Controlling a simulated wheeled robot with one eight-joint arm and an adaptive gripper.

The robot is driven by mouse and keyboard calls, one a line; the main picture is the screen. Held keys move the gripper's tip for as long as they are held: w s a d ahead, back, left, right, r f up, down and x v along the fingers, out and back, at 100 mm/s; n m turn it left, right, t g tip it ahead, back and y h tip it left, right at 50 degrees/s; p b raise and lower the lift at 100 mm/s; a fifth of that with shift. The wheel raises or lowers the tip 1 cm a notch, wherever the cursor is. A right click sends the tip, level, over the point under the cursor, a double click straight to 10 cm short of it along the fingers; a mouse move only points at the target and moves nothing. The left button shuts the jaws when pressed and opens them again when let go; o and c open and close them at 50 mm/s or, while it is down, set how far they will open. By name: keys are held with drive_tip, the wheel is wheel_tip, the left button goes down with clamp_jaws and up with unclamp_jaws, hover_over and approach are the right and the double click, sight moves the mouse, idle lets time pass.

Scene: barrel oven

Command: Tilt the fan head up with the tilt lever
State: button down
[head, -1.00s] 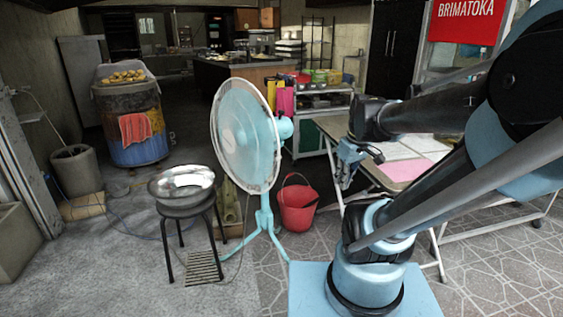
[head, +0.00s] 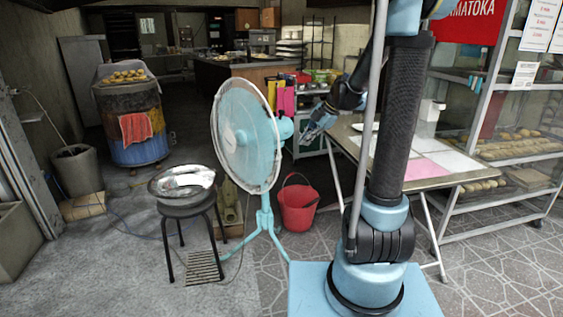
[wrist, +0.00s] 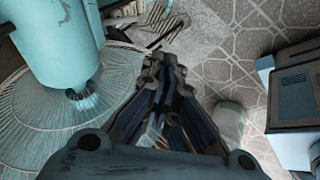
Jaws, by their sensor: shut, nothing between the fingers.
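The light-blue pedestal fan stands left of centre in the head view. Its round caged head (head: 245,135) faces left and is roughly upright. The motor housing (head: 285,129) is behind the cage, on its right side. My gripper (head: 306,138) is just right of the housing, pointing down and left. In the wrist view, my gripper (wrist: 165,62) is shut and empty. The fan housing (wrist: 55,40) and cage (wrist: 40,110) fill the left there, apart from the fingers. A small dark knob shows on the housing. I cannot make out the tilt lever.
A red bucket (head: 297,205) stands right of the fan's pole. A stool (head: 187,209) with a metal bowl (head: 178,184) is left of the fan. A table (head: 441,167) is behind and right of my arm.

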drive_tip(key=w+a+f+n, duration=0.2)
drive_tip(key=w+a+f, duration=0.1)
drive_tip(key=a+f, duration=0.2)
drive_tip(key=w+a+f+n+y, duration=0.1)
drive_tip(key=w+a+f, duration=0.3)
drive_tip(key=f, duration=0.4)
drive_tip(key=shift+w+a+n, duration=0.25)
drive_tip(key=shift+a+n, duration=0.25)
drive_tip(key=shift+a, duration=0.15)
drive_tip(key=shift+w+a+f, duration=0.1)
drive_tip(key=shift+a+f, duration=0.05)
drive_tip(key=shift+f, duration=0.45)
